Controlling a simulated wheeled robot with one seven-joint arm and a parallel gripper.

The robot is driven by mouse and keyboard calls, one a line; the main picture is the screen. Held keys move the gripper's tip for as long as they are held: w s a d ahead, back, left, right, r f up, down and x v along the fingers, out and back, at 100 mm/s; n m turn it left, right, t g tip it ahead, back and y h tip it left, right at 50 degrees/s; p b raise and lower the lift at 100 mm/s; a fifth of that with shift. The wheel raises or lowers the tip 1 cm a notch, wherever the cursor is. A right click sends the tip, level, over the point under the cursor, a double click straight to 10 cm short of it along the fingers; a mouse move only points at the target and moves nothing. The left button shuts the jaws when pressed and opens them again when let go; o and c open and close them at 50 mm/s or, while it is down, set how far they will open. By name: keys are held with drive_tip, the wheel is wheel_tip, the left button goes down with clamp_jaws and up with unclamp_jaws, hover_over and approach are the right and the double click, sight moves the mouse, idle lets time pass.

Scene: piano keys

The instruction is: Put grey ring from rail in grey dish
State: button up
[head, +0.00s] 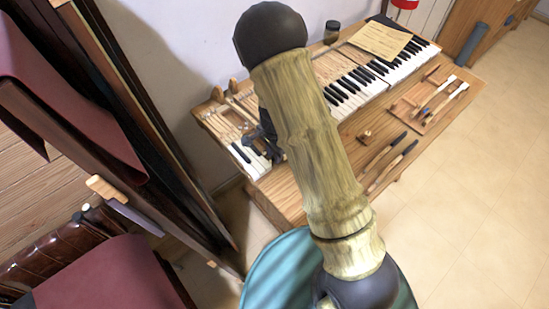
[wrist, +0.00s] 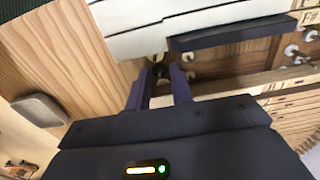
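My gripper (wrist: 161,72) reaches into the gap under the front of the white keys, its two dark fingers apart. Small round pieces, one pale and one darker, show between and just beyond the fingertips; I cannot tell whether one is the grey ring. Other small round pieces on the rail (wrist: 190,57) show just right of the fingertips. A grey, rounded shallow piece that looks like the grey dish (wrist: 40,109) lies on the wood at the left of the wrist view. In the head view my arm hides most of my gripper (head: 268,140), and I cannot make out ring or dish.
White keys (wrist: 150,25) and a black key (wrist: 230,33) lie just beyond the fingers. In the head view, tools (head: 390,160) and a wooden tray (head: 411,110) lie on the right of the bench. A dark-red chair (head: 110,275) stands lower left.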

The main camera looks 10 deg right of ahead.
drive_tip(key=shift+f, duration=0.25)
idle(0.3)
drive_tip(key=shift+c, duration=1.2)
drive_tip(key=shift+r+p, duration=1.5)
drive_tip(key=shift+r, duration=0.1)
wheel_tip(320, 180, up, 6)
drive_tip(key=p, duration=0.5)
drive_tip(key=shift+p, duration=0.4)
